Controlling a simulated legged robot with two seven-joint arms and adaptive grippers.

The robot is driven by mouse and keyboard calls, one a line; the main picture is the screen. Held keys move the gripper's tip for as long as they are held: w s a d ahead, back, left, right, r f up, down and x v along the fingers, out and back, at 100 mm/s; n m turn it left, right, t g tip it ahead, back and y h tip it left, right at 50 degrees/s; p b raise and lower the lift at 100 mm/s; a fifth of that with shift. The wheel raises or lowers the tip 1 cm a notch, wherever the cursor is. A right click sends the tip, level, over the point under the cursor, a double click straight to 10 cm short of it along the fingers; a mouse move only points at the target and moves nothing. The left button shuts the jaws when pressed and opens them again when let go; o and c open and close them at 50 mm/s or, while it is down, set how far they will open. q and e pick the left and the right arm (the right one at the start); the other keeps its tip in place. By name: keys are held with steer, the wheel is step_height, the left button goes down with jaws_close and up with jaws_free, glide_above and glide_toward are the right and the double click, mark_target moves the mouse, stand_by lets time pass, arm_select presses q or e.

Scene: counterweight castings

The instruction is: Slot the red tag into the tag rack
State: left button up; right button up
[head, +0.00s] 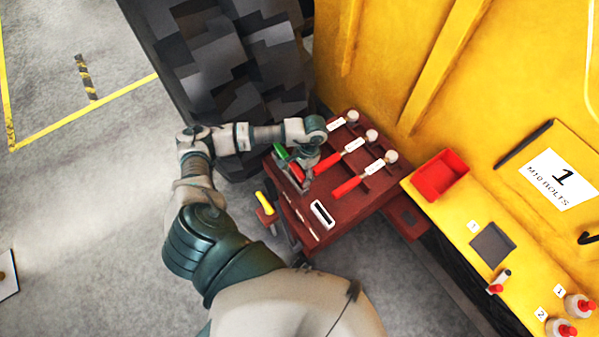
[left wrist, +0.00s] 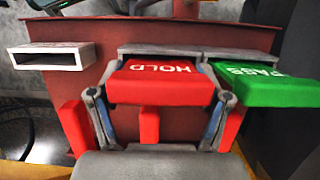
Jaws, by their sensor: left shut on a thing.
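The red tag (left wrist: 162,84), marked HOLD, lies between the fingers of my left gripper (left wrist: 158,103) in the left wrist view. The gripper is shut on it. The tag's far edge meets a grey slotted piece that looks like the tag rack (left wrist: 160,50); I cannot tell how deep the edge sits. A green tag (left wrist: 268,88), marked PASS, is beside it on the right. In the head view my left gripper (head: 303,184) is over the left part of the dark red cart top, and the green tag (head: 281,153) shows beyond it.
A white slotted box (head: 322,214) stands on the cart top (head: 345,215), left of the red tag in the wrist view. Several red-handled tools (head: 347,187) lie to the right. A red bin (head: 440,175) sits on the yellow ledge. A yellow-handled item (head: 265,203) is at the cart's left side.

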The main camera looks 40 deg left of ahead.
arm_select(q)
steer(key=o, duration=1.6)
steer(key=p+v, duration=0.1)
steer(key=v, duration=0.5)
steer(key=s+p+v, duration=0.1)
steer(key=v, duration=0.5)
steer(key=p+v, duration=0.1)
steer(key=v, duration=0.5)
steer(key=shift+s+a+r, duration=0.15)
steer(key=shift+s+r, duration=0.15)
steer(key=shift+r, duration=0.2)
